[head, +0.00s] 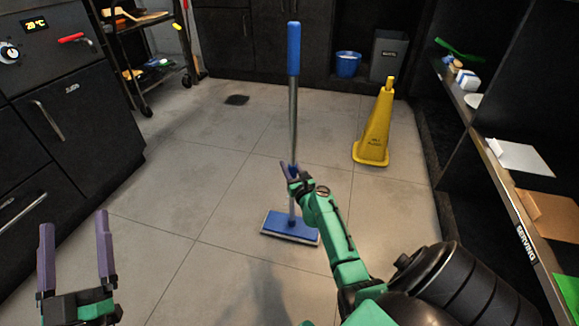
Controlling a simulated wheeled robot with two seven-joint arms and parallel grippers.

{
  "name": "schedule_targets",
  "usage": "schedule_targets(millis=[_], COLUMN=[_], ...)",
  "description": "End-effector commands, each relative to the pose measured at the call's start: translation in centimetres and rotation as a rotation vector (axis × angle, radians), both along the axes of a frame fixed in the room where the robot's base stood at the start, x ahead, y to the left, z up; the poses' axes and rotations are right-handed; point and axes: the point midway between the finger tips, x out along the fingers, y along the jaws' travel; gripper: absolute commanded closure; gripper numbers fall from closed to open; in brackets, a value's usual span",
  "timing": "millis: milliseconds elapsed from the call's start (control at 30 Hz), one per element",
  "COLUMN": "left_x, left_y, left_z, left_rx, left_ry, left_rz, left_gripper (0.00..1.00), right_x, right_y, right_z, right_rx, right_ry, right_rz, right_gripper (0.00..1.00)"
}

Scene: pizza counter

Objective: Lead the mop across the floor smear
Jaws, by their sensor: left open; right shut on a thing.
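The mop stands nearly upright, with a blue grip (293,48) on top, a grey metal pole and a flat blue head (290,226) down at the floor in the middle of the head view. My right gripper (289,172) is shut on the lower part of the pole, above the mop head. My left gripper (76,245) is open and empty at the lower left, away from the mop. A small dark patch (237,100) lies on the floor beyond the mop, to its left; I cannot tell whether it is the smear or a drain. No other smear shows clearly.
A yellow floor sign (376,128) stands right of the mop. A blue bucket (348,64) and a grey bin (388,54) are at the back. Dark cabinets (70,120) line the left, a serving shelf (507,190) the right. The tiled floor (190,160) between is mostly clear.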

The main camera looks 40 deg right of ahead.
Motion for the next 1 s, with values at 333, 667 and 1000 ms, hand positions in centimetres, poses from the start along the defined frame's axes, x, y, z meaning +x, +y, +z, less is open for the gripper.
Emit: schedule_targets(millis=[333, 667, 1000], left_x=[0.0, 0.0, 0.0], left_y=[-0.1, -0.1, -0.1], left_z=[-0.5, -0.6, -0.6], left_rx=[0.0, 0.001, 0.001], left_ry=[0.012, 0.015, 0.015], left_rz=[-0.001, -0.002, -0.002], left_gripper=[0.0, 0.0, 0.0], right_x=[0.1, 0.0, 0.0], right_y=[-0.2, -0.2, -0.1], right_z=[-0.1, -0.4, -0.7], right_rx=[-0.001, -0.003, 0.0], right_ry=[-0.004, -0.001, 0.003], right_rz=[-0.002, -0.001, -0.002], right_gripper=[1.0, 0.29, 0.08])
